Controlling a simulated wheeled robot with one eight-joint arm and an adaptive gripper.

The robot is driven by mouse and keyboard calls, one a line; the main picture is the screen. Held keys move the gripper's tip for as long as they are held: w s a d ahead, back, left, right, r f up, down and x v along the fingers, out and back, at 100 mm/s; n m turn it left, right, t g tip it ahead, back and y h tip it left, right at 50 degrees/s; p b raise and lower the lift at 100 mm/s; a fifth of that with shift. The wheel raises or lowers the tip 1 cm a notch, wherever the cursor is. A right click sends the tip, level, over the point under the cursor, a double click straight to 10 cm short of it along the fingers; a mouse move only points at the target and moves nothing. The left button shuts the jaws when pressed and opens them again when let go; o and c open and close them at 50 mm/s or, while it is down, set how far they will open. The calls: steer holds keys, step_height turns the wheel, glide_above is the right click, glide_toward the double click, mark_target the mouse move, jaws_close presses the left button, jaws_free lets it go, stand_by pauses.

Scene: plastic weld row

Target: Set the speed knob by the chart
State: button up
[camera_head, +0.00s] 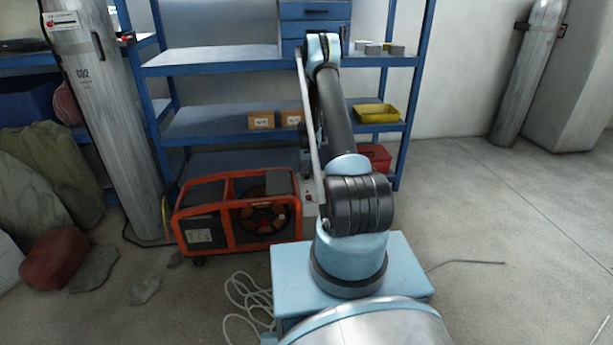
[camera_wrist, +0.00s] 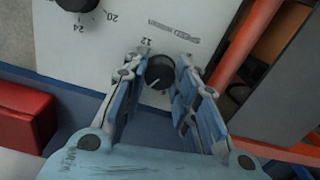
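In the wrist view a black round knob (camera_wrist: 160,71) sits on a pale panel (camera_wrist: 125,35), under printed lettering that seems to read SPEED, with a 12 beside it. A light pointer line on the knob points down and left in the picture. My gripper (camera_wrist: 159,64) has one finger on each side of this knob, with narrow gaps visible; I cannot tell whether either finger touches it. A second black knob (camera_wrist: 77,4) is cut off at the top edge, with 20 and 24 near it. In the head view my arm hides my gripper. I see no readable chart.
An orange-framed machine (camera_head: 237,215) stands left of my arm; an orange tube (camera_wrist: 243,45) runs close to the right finger in the wrist view. A red box (camera_wrist: 24,112) lies left there. Blue shelving (camera_head: 215,123) stands behind, gas cylinders at both sides. The floor at right is mostly clear.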

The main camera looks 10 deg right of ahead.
steer(key=shift+r, duration=0.1)
steer(key=shift+w+r, duration=0.2)
steer(key=shift+r, duration=0.3)
steer(key=r, duration=0.4)
steer(key=shift+s, duration=0.3)
steer(key=shift+w+r, duration=0.15)
steer(key=shift+r, duration=3.2)
step_height(320, 180, up, 5)
steer(key=m, duration=0.5)
glide_above(307, 175)
steer(key=f, duration=1.7)
steer(key=shift+w, duration=0.35)
steer(key=shift+c, duration=0.5)
